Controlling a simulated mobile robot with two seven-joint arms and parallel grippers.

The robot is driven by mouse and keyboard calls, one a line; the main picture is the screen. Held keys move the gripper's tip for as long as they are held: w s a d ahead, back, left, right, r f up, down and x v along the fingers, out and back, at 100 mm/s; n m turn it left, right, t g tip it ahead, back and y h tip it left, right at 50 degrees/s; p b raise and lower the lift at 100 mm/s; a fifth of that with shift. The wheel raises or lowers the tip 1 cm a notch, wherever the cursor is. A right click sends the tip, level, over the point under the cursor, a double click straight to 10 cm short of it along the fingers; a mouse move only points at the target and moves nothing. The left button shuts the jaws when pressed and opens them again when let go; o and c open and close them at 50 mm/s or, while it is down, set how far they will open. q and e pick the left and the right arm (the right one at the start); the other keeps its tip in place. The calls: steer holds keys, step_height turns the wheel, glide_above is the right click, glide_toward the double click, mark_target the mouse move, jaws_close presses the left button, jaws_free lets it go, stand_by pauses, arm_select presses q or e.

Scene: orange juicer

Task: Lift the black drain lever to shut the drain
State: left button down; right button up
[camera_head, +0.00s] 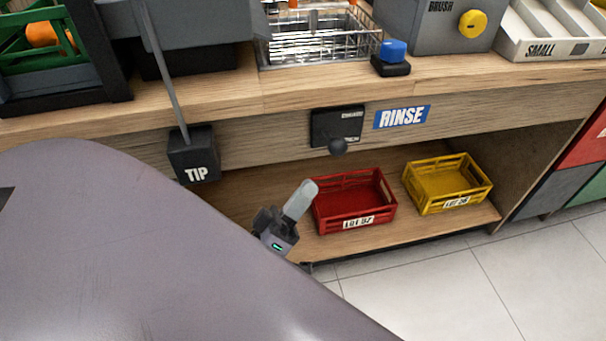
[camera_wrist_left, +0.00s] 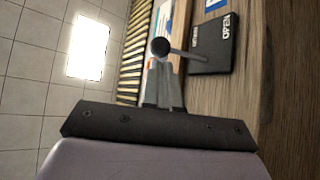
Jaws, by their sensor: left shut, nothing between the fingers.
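The black drain lever (camera_head: 337,146) has a round knob and stands out from a dark plate (camera_head: 330,120) on the wooden counter front, left of the blue RINSE label. In the left wrist view the lever's knob (camera_wrist_left: 160,46) shows just past my fingertips, and the plate (camera_wrist_left: 205,62) reads OPEN at one end. My left gripper (camera_head: 304,192) is shut and empty. In the head view its fingertips are below and left of the knob, with a visible gap. It also shows in the left wrist view (camera_wrist_left: 161,70). My right gripper is not in view.
A red crate (camera_head: 382,208) and a yellow crate (camera_head: 442,205) stand on the lower shelf near the gripper. A black TIP block (camera_head: 190,150) with a rod is on the left. A wire basket (camera_head: 310,48) and a blue button (camera_head: 393,49) are on the counter above.

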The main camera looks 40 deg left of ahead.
arm_select(q)
steer(key=v, duration=0.9)
steer(key=shift+s+d+b, duration=0.15)
steer(key=shift+s+b, duration=0.1)
steer(key=shift+b, duration=0.1)
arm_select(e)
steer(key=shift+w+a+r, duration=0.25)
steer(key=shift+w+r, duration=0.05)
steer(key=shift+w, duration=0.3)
arm_select(q)
steer(key=shift+r, duration=0.1)
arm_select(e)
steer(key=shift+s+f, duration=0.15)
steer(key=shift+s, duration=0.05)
